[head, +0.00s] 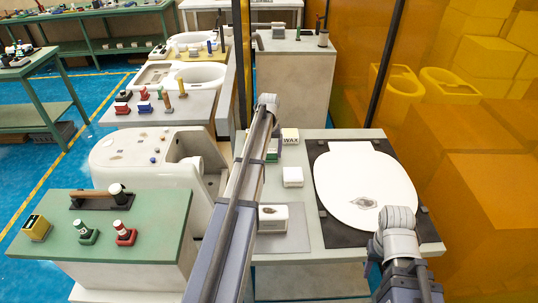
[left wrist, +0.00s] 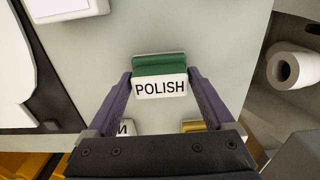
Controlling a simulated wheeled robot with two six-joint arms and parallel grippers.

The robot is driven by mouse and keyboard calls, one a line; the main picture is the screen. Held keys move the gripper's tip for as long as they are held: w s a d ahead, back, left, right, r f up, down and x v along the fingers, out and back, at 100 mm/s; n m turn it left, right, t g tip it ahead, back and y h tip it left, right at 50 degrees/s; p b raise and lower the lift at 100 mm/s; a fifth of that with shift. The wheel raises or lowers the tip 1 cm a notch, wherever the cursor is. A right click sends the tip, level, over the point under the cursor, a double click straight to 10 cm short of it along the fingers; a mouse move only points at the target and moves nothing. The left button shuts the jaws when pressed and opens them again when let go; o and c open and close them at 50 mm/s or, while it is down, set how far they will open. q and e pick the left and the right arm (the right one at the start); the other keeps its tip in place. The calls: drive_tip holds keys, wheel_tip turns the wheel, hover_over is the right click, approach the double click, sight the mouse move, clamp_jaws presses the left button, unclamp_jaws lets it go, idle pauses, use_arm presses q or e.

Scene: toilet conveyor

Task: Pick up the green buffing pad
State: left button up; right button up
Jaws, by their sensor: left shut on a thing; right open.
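The green buffing pad (left wrist: 160,66) is a green block with a white face marked POLISH. In the left wrist view it sits between the two purple fingers of my left gripper (left wrist: 160,92), which is shut on it. In the head view a bit of the green pad (head: 272,155) shows beside my left arm, which hides the rest and the left gripper. I cannot tell whether the pad touches the grey tabletop (left wrist: 100,70). My right arm comes in at the lower right over the bench's front, but its fingers do not show.
A white block marked WAX (head: 290,135) stands behind the pad, with white blocks (head: 293,176) in front. A yellow block (left wrist: 193,125) is close by. A toilet seat (head: 365,185) lies on a dark mat at right. A toilet body (head: 150,165) with a paper roll (left wrist: 283,70) stands at left.

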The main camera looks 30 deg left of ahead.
sight(269, 150)
use_arm(q)
drive_tip(key=shift+r, duration=0.15)
wheel_tip(269, 150, up, 10)
drive_tip(key=p, duration=1)
